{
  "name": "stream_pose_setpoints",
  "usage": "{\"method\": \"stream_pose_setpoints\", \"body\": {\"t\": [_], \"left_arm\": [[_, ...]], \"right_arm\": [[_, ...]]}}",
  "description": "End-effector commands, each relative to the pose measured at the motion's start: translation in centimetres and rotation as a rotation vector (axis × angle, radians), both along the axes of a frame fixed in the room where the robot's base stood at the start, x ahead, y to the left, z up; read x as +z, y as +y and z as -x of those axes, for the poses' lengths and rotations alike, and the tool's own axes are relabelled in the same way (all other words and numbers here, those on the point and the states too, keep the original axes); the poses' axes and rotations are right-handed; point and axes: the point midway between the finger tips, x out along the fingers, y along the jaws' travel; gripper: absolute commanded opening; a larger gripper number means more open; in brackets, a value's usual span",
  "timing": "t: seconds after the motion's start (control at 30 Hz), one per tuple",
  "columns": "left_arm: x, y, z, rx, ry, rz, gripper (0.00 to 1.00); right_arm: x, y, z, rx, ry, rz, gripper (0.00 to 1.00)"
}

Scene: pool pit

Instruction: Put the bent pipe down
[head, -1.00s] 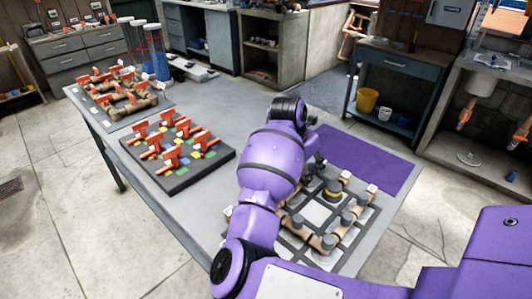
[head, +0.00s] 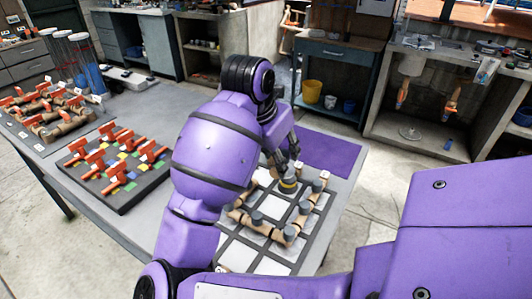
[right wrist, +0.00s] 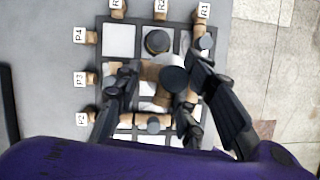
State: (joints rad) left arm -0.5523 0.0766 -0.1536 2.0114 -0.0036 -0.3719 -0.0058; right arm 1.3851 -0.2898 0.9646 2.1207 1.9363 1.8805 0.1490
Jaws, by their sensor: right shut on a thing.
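My right gripper (right wrist: 163,76) is shut on a tan bent pipe with a dark grey round end (right wrist: 174,79). In the right wrist view the pipe sits between the two fingers, above the gridded board (right wrist: 118,42). In the head view the right gripper (head: 284,158) hangs over the far side of the board (head: 237,256), and the held pipe is mostly hidden by my arm and fingers. I cannot tell whether the pipe touches the board. My left gripper is not in view.
Several tan pipe pieces with grey ends (head: 290,233) stand along the grid, with a yellow-banded dark cap (head: 288,186) near my fingers. Labelled stubs (right wrist: 80,79) line its edge. A black tray of red-handled valves (head: 135,190) is left.

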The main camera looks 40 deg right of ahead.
Motion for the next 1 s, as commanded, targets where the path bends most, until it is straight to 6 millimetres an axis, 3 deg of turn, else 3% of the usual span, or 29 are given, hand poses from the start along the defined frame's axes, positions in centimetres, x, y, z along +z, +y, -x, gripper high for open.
{"method": "stream_pose_setpoints", "body": {"t": [0.2,0.53,0.67,0.83,1.0], "left_arm": [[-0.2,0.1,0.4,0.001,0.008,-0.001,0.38],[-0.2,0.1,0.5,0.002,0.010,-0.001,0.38],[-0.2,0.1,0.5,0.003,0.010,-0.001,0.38],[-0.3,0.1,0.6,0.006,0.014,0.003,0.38],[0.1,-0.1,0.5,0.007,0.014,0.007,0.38]], "right_arm": [[1.1,0.5,2.3,0.002,-0.003,0.000,0.03],[1.3,0.7,2.8,-0.082,0.000,0.000,0.03],[1.0,0.7,3.0,-0.286,0.003,0.001,0.03],[-1.4,0.8,3.7,-0.654,0.006,0.001,0.03],[-2.6,1.2,3.8,-1.039,0.002,-0.003,0.03]]}}
